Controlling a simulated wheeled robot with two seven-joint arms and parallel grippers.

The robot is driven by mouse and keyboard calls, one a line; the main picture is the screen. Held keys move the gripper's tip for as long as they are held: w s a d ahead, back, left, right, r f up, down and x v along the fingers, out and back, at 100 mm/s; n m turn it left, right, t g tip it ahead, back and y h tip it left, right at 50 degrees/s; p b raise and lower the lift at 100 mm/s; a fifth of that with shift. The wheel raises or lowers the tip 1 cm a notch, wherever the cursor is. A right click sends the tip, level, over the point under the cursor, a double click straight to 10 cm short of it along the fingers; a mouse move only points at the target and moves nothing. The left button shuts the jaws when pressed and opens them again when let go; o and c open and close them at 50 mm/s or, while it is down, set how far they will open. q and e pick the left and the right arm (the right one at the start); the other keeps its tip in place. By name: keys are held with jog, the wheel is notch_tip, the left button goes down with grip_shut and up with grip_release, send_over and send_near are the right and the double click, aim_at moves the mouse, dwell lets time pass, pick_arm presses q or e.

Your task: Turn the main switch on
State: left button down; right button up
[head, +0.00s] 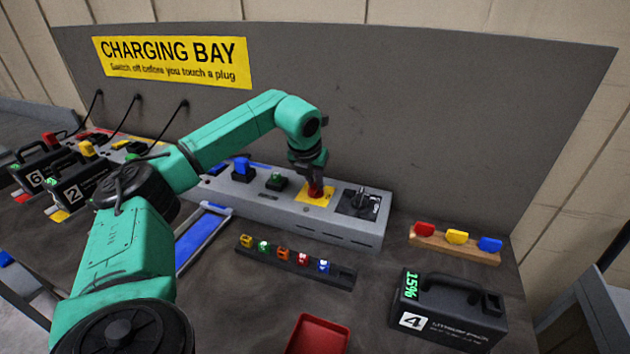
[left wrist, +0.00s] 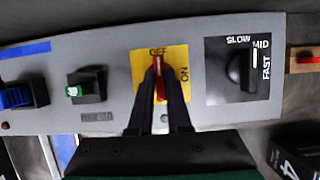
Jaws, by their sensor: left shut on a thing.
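The main switch is a red handle (head: 315,189) on a yellow plate (head: 301,198) on the grey charger panel (head: 330,229). In the left wrist view the red handle (left wrist: 158,66) points up at the OFF label, and the ON label is to the right on the yellow plate (left wrist: 179,55). My left gripper (head: 314,180) comes down on the switch from above. Its dark fingers (left wrist: 157,85) are shut on the red handle, one on each side. My right gripper is in neither view.
A black speed knob (head: 361,197) sits right of the switch. In front are a rack of small coloured pieces (head: 290,257), a red tray (head: 320,335) and battery 4 (head: 448,310).

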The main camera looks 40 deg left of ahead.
pick_arm(q)
jog(key=shift+m, duration=0.3)
jog(key=m+h, duration=0.1)
jog(key=m, duration=0.2)
jog(key=shift+a+r+p, duration=0.15)
jog(key=shift+p, duration=0.2)
jog(key=m+h+p, duration=0.1)
jog(key=m, duration=0.3)
jog(key=shift+a+r+h+p, duration=0.1)
jog(key=shift+h+p, duration=0.2)
jog(key=shift+h, duration=0.1)
jog(key=m+h+p, duration=0.1)
jog(key=m+p, duration=0.1)
jog(key=m, duration=0.1)
jog(key=m+g+h+p, duration=0.1)
jog(key=m, duration=0.2)
jog(key=shift+w+a+p, duration=0.1)
jog(key=shift+w+p, duration=0.1)
jog(key=shift+p, duration=0.15)
jog(key=shift+w+m+g+h+p, duration=0.1)
jog(key=shift+m+g+h+p, duration=0.25)
jog(key=shift+m, duration=0.7)
jog(key=shift+m+g+h+p, duration=0.15)
jog(key=shift+m+g, duration=0.3)
jog(key=shift+m, duration=0.6)
jog(key=shift+a, duration=0.1)
jog(key=c, duration=0.9)
grip_release()
jog(key=shift+o, duration=0.2)
